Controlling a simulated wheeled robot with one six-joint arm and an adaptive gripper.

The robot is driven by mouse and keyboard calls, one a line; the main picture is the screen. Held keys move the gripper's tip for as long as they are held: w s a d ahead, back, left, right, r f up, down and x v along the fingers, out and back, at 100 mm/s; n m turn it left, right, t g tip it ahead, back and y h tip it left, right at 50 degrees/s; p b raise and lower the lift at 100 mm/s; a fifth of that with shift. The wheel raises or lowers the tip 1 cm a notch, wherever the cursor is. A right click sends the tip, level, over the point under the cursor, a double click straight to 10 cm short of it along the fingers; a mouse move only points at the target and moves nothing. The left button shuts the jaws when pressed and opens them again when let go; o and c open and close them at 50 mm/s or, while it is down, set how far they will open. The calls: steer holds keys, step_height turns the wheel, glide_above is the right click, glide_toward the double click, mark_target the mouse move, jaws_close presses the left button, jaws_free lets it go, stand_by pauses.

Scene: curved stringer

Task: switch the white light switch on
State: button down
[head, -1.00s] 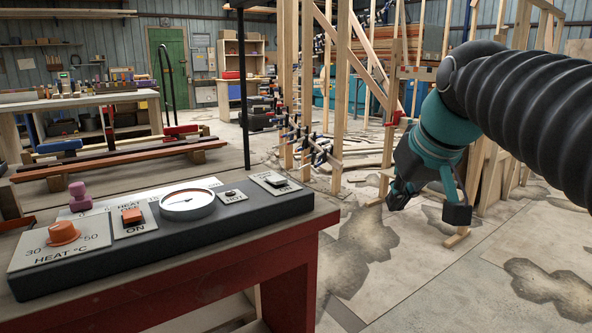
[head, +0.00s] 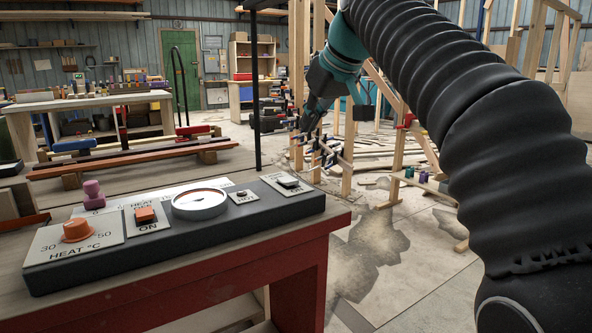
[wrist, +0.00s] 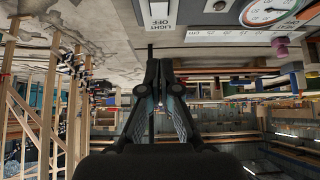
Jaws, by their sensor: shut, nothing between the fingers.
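The white light switch (head: 288,182) sits on a pale plate at the right end of the dark control panel (head: 190,238). In the wrist view its plate (wrist: 160,14), lettered LIGHT OFF, is cut by the top edge. My gripper (head: 305,127) is shut and empty. In the head view it appears above and slightly right of the switch, apart from it, pointing down and left. In the wrist view the closed fingers (wrist: 158,64) point toward the plate, with a gap between.
A thin dark post (head: 256,100) stands behind the panel. Timber framing (head: 405,150) stands beyond my arm.

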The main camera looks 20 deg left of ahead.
steer(key=shift+f, duration=0.1)
steer(key=b, duration=0.2)
glide_above(292, 181)
steer(key=f, duration=0.7)
steer(key=shift+s+d+f, duration=0.15)
steer(key=shift+s+d, duration=0.15)
steer(key=shift+d, duration=0.1)
step_height(292, 181, down, 2)
steer(key=shift+w+a+f, duration=0.1)
steer(key=shift+f, duration=0.15)
steer(key=shift+f+b, duration=0.45)
steer(key=shift+f, duration=0.5)
steer(key=shift+d+f+b, duration=0.2)
steer(key=shift+f+b, duration=0.35)
steer(key=shift+b, duration=0.5)
steer(key=shift+s+r+t+y, duration=0.2)
steer(key=shift+t+y, duration=0.1)
steer(key=shift+r, duration=0.2)
